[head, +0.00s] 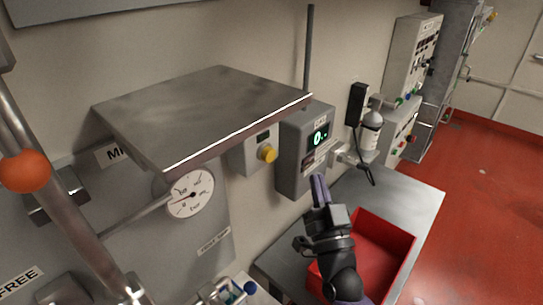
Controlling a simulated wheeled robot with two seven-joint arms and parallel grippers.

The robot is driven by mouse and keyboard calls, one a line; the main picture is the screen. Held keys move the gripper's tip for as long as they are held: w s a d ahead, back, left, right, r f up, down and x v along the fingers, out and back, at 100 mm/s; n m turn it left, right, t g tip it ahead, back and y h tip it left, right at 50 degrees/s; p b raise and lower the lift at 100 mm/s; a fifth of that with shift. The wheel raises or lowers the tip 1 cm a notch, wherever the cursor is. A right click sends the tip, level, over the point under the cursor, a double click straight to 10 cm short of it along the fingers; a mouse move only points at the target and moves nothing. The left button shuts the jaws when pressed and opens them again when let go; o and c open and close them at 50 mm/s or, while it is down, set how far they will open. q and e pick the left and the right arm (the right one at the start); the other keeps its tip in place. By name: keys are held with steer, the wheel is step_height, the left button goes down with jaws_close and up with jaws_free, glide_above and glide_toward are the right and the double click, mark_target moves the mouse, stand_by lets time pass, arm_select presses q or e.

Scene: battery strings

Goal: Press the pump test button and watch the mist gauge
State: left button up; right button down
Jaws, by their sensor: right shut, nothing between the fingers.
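A round white mist gauge (191,194) with a dark needle is on the grey wall panel under a metal shelf. The shelf covers part of its upper edge. A small grey box with a yellow round button (267,154) is on the wall right of the gauge; I cannot read whether it is the pump test button. My right gripper (319,188) is shut and empty, its fingers pointing up in front of the lower part of a grey display box (306,150). It is below and right of the yellow button, apart from it. My left gripper is not in view.
A metal shelf (205,108) juts out above the gauge. A red tray (385,250) stands on a grey bench (408,190) below my right gripper. A lever with an orange ball (25,171) is at the left. Red floor (485,200) is clear at the right.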

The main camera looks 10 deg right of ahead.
mark_target(274, 152)
steer(key=w+a+b, duration=0.3)
steer(key=w+a, duration=0.2)
steer(key=w, duration=0.1)
steer(key=shift+w, duration=0.15)
stand_by(1.9)
steer(key=shift+w+a, duration=0.2)
steer(key=shift+w, duration=0.1)
steer(key=shift+w+a+b, duration=0.45)
steer(key=shift+w+b, duration=0.05)
stand_by(1.0)
steer(key=shift+d, duration=0.1)
steer(key=shift+s+d+p, duration=0.6)
steer(key=shift+s+p, duration=0.1)
steer(key=shift+s, duration=0.15)
